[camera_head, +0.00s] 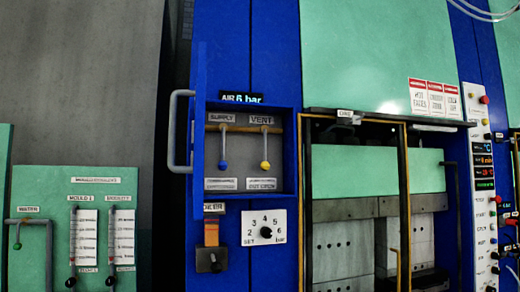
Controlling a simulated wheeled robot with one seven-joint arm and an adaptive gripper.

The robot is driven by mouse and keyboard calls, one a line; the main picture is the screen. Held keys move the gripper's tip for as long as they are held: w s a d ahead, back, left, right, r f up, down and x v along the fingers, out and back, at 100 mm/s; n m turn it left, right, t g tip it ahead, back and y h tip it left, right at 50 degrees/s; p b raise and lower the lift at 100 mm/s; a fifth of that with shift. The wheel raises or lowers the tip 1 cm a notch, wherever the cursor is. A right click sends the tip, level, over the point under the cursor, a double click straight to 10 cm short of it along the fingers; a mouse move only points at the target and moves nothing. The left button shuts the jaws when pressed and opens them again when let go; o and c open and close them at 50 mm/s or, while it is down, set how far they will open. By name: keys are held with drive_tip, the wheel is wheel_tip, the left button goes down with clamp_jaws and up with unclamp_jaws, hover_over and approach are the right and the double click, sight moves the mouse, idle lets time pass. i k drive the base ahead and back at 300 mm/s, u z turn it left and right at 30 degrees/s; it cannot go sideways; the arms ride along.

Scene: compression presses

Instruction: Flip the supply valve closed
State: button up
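The supply valve (223,147) is a thin grey lever with a blue knob, under a label reading SUPPLY. It hangs down from a brass-coloured pipe inside an open-fronted blue box (298,150). The vent valve (265,147) is a similar lever with a yellow knob, to its right under the VENT label, also hanging down. Small plates below both levers are too small to read surely. A display (241,98) above the box reads AIR 6 bar. My gripper is not in view.
A blue door (200,110) with a grey handle (181,130) stands swung open at the box's left edge. Below are a dial (265,228) and a small dark knob (212,261). A press (345,245) stands to the right, and a green gauge panel (75,215) to the left.

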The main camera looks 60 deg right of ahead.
sight(222, 166)
drive_tip(key=k, duration=0.4)
drive_tip(key=z, duration=1.6)
drive_tip(key=i, duration=0.45)
drive_tip(key=u, duration=0.05)
drive_tip(key=k, duration=1.2)
drive_tip(key=z, duration=0.25)
drive_tip(key=i, duration=0.75)
drive_tip(key=u, duration=0.25)
